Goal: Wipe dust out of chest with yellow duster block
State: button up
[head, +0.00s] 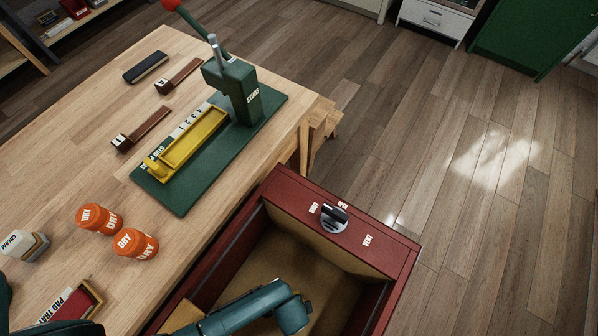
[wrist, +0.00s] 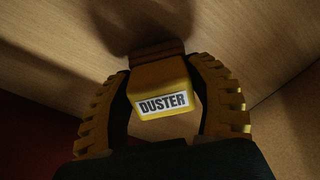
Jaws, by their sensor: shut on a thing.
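The chest (head: 395,258) is a dark red open box with a tan inside, at the lower middle of the head view. My arm reaches over its near side and into it. In the wrist view my gripper (wrist: 165,95) is shut on the yellow duster block (wrist: 160,80), which has a white "DUSTER" label. A brown strip shows at the block's far end, close to a tan wooden surface; I cannot tell if it touches. In the head view the gripper and duster are hidden. I cannot make out any dust clearly.
A black knob (head: 333,217) stands on the chest's rim. The wooden table (head: 235,215) beside it holds a green press stand (head: 190,185) with a yellow tray, orange "DRY" jars (head: 135,243), a cream bottle (head: 25,245) and a red pad tray (head: 85,300). Floor right of the chest is clear.

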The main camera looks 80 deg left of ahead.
jog(key=shift+g, duration=0.6)
jog(key=s+f, duration=0.1)
jog(key=s+d+f, duration=0.1)
jog(key=s, duration=0.1)
jog(key=s+f, duration=0.1)
jog(key=shift+s+d+f, duration=0.3)
jog(key=shift+d+f, duration=0.05)
jog(key=r+p, duration=0.4)
jog(key=d+r+p, duration=0.1)
jog(key=r+p, duration=0.1)
jog(key=p, duration=0.1)
jog(key=shift+w+d+r, duration=0.1)
jog(key=shift+w+r, duration=0.2)
jog(key=shift+w, duration=0.05)
jog(key=shift+c, duration=0.2)
jog(key=shift+w+r, duration=0.1)
jog(key=shift+w, duration=0.05)
notch_tip(320, 180, up, 3)
jog(key=p, duration=0.3)
jog(key=shift+p, duration=0.3)
